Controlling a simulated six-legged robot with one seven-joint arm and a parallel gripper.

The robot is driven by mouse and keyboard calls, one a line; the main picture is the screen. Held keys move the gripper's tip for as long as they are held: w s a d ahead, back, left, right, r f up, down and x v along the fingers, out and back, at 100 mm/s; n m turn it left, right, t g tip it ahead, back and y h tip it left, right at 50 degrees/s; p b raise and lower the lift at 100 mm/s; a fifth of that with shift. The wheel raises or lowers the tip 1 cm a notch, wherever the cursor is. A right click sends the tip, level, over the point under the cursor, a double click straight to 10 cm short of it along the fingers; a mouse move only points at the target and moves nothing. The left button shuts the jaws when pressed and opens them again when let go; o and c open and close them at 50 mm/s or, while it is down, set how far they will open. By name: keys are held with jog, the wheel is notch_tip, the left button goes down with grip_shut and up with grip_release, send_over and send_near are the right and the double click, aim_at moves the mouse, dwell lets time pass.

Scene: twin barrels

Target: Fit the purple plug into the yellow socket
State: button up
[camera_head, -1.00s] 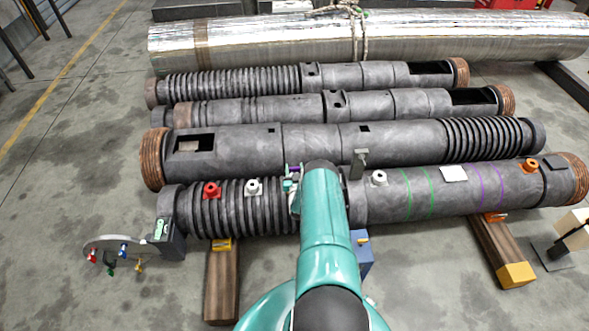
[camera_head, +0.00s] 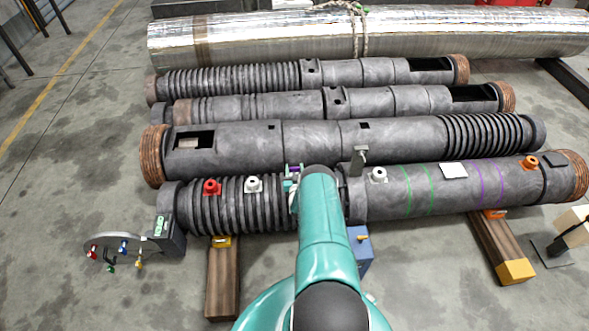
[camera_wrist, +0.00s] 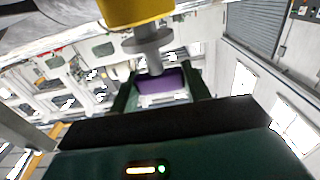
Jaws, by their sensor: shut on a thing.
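In the wrist view, a purple piece (camera_wrist: 163,82), taken to be the plug, sits between the two dark fingers of my gripper (camera_wrist: 160,88), which is shut on it. A grey flanged stem (camera_wrist: 148,48) hangs from a yellow round body (camera_wrist: 136,10) at the top edge and reaches down to the purple piece. I cannot tell whether they touch, or whether the yellow body is the socket. In the head view, a small bit of purple (camera_head: 293,167) shows at my gripper (camera_head: 292,178), above the ribbed part of the front barrel. My arm hides much of this spot.
The front barrel (camera_head: 400,196) carries a red fitting (camera_head: 211,187), a white fitting (camera_head: 253,184), another white fitting (camera_head: 378,175) and an orange fitting (camera_head: 530,163). A grey post (camera_head: 358,160) stands close right of my gripper. A blue box (camera_head: 361,250) stands beside my arm.

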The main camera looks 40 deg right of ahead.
jog(key=shift+f, duration=0.2)
jog(key=o, duration=1.1)
jog(key=v, duration=1.3)
jog(key=shift+s+a, duration=0.25)
jog(key=shift+a, duration=0.05)
jog(key=shift+w, duration=0.1)
